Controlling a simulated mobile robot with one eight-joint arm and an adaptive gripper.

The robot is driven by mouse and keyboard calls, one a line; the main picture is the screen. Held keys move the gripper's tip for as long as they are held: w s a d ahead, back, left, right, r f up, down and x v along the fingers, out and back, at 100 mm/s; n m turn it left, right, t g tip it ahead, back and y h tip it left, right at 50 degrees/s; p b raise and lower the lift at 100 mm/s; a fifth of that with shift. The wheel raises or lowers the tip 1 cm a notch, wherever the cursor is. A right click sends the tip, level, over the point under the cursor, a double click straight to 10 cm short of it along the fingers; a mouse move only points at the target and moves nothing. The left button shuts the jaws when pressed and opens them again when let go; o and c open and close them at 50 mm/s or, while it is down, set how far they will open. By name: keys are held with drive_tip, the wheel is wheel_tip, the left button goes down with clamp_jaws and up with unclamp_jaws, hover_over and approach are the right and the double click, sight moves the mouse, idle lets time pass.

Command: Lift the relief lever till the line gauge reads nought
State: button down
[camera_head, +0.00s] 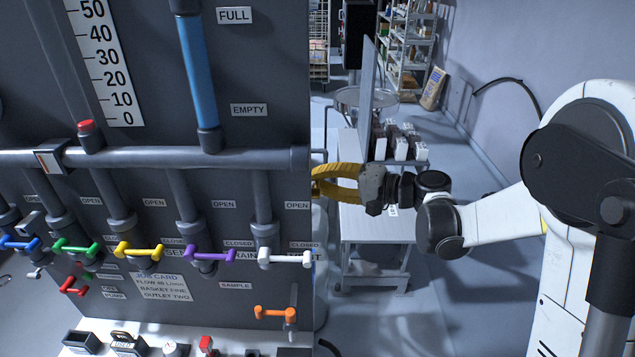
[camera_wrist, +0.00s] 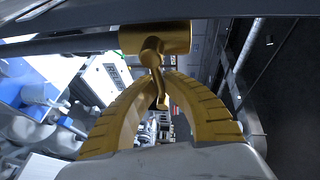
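My gripper (camera_head: 318,177), with yellow fingers, is at the right edge of the dark panel (camera_head: 245,60). In the wrist view, its fingertips (camera_wrist: 158,80) close in on both sides of a brass-coloured lever (camera_wrist: 151,56) below a brass cylinder (camera_wrist: 155,38). The fingers appear shut on the lever's stem. The panel hides the lever in the head view. A white scale (camera_head: 104,62), marked 0 to 50 in the visible part, is at the upper left of the panel.
A blue sight tube (camera_head: 199,72) stands between FULL and EMPTY labels. Green (camera_head: 75,248), yellow (camera_head: 139,250), purple (camera_head: 209,255), white (camera_head: 285,258) and orange (camera_head: 274,312) handles are on the panel. A metal table (camera_head: 375,222) stands behind my gripper. Floor is clear at right.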

drive_tip(key=shift+r+n+t+y+b, duration=0.2)
drive_tip(key=shift+n+t+y+b, duration=0.1)
drive_tip(key=shift+n+b, duration=0.4)
drive_tip(key=shift+r, duration=0.25)
drive_tip(key=c, duration=1.5)
unclamp_jaws()
drive_tip(key=v, duration=1.2)
drive_tip(key=shift+s+f, duration=0.1)
drive_tip(key=shift+s, duration=0.05)
